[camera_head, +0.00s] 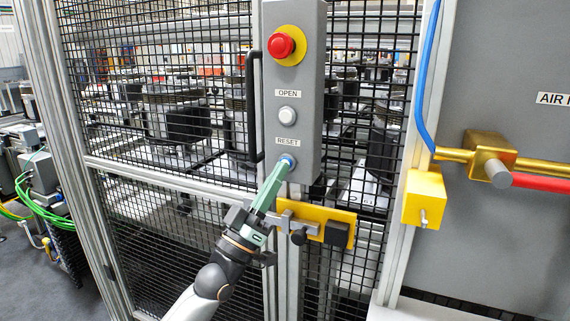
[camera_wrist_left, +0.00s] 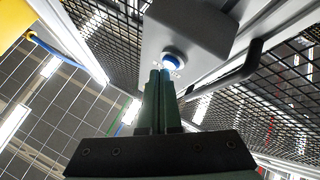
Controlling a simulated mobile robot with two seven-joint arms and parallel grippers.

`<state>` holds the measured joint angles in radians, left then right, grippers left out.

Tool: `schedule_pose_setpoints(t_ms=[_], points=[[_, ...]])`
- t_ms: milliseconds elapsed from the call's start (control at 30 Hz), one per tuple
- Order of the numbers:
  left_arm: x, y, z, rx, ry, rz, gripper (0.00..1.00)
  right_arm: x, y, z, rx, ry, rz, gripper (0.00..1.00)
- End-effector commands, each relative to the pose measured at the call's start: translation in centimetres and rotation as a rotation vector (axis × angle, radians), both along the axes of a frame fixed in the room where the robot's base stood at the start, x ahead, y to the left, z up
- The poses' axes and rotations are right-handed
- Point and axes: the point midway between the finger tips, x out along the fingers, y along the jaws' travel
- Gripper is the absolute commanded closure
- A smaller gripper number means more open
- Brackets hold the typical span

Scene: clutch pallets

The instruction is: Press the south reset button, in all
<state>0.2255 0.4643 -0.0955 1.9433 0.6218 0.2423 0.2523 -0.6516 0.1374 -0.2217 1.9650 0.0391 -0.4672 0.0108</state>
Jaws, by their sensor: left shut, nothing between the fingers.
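The blue reset button (camera_head: 287,162) is the lowest control on the grey control box (camera_head: 296,60), under a RESET label. My left gripper (camera_head: 281,168) is shut and empty, with its green fingertips at the button. In the left wrist view the blue button (camera_wrist_left: 172,57) with its pale ring shows just beyond the fingertips (camera_wrist_left: 159,70). The tips overlap the button's lower edge there; I cannot tell whether they touch it or whether it is pushed in. My right gripper is in neither view.
Above the reset button are a white OPEN button (camera_head: 287,116) and a red emergency stop (camera_head: 281,45). A black door handle (camera_head: 252,105) stands close left of the box. A yellow latch plate (camera_head: 318,222) is just below. Black mesh fence surrounds these.

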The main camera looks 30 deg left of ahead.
Motion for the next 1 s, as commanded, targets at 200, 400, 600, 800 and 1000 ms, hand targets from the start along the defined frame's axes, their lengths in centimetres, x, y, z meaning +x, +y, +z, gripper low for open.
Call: schedule_pose_setpoints(t_ms=[200,400,600,800,1000], points=[[0.23,0.01,-0.02,0.000,0.000,0.000,1.00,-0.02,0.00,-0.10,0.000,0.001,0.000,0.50],[0.49,0.02,-0.05,0.000,0.001,0.000,1.00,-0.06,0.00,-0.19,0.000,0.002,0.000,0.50],[0.73,0.03,-0.02,0.000,0.000,0.000,1.00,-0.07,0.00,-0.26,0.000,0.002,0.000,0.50],[0.94,0.03,0.01,0.001,0.000,-0.001,1.00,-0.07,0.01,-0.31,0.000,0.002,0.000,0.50],[0.91,0.04,0.01,0.000,0.000,0.000,1.00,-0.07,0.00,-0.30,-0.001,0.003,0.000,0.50]])
